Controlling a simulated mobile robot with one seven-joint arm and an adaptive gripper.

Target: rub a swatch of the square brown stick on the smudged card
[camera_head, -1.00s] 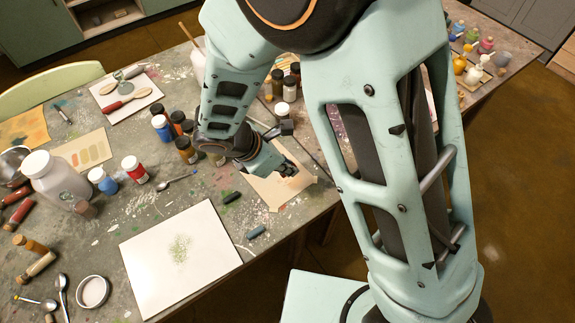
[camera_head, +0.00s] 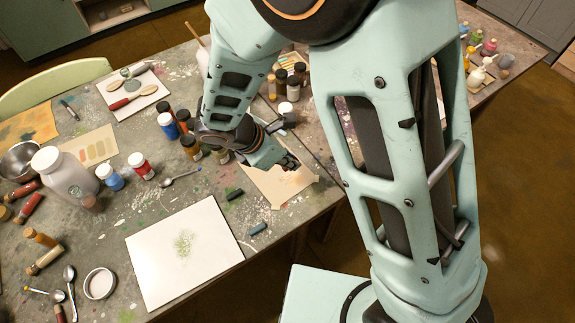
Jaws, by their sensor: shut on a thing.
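My gripper (camera_head: 289,163) is low over a tan card (camera_head: 284,192) taped near the table's right edge. The card carries faint orange smudges and is partly hidden by my gripper. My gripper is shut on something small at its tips. The held thing is too small and too covered to make out; I take it to be the square brown stick. I cannot tell whether it touches the card.
A white sheet (camera_head: 184,270) with a green speckled smudge lies in front. A black stick (camera_head: 234,194) and a blue-grey stick (camera_head: 257,229) lie left of the card. Several pigment jars stand close behind my gripper. A large white jar (camera_head: 62,176) stands at left.

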